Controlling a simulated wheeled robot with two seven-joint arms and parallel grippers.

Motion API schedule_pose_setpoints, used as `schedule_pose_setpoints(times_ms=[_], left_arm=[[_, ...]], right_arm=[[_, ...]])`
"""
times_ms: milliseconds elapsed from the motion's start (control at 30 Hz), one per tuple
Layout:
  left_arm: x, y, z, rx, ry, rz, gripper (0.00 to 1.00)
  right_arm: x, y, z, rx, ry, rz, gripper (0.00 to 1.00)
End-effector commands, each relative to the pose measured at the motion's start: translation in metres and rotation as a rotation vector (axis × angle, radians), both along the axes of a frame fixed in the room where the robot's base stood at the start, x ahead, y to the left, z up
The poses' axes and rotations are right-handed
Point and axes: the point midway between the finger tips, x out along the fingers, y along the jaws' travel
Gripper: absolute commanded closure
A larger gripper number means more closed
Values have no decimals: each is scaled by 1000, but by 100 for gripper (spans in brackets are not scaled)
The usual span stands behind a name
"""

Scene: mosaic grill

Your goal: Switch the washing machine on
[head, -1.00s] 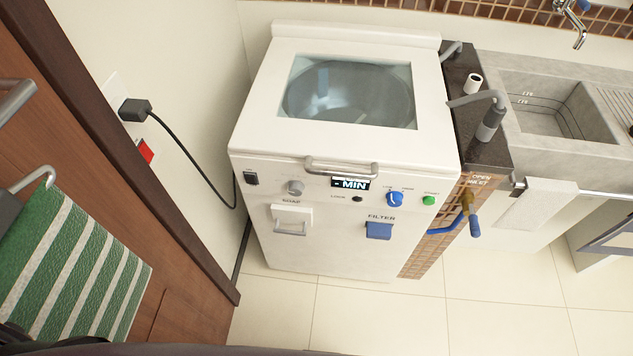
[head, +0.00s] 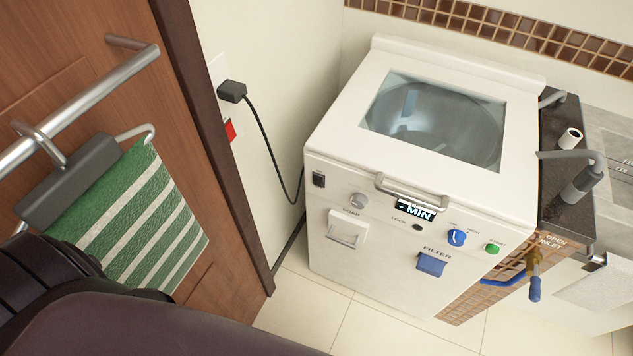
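The white washing machine (head: 370,165) stands against the back wall, its glass-topped lid closed. Its front panel has a black switch (head: 319,180) at the far left, a grey knob (head: 358,200), a display (head: 415,211) reading "- MIN", a blue knob (head: 457,238) and a green button (head: 492,248). A soap drawer (head: 346,229) and a blue filter flap (head: 431,264) are below. A black plug (head: 232,91) sits at the wall, its cable running behind the machine. A dark part of my own body fills the lower left.
A wooden door (head: 80,60) with a metal bar handle and a hanging green striped towel (head: 150,215) is at the left. A red switch (head: 230,130) is below the plug. A blue-handled inlet valve (head: 534,287) is right of the machine. Tiled floor in front is clear.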

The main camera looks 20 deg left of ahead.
Motion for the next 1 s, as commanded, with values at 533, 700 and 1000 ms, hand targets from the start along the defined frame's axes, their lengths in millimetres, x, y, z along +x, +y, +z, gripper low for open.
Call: schedule_pose_setpoints(times_ms=[533,700,1000], left_arm=[[-1,0,0,0,1,0,100],[-1,0,0,1,2,-1,100],[-1,0,0,1,2,-1,100]], right_arm=[[0,3,0,4,0,-1,100],[0,3,0,3,0,-1,100],[0,3,0,3,-1,0,100]])
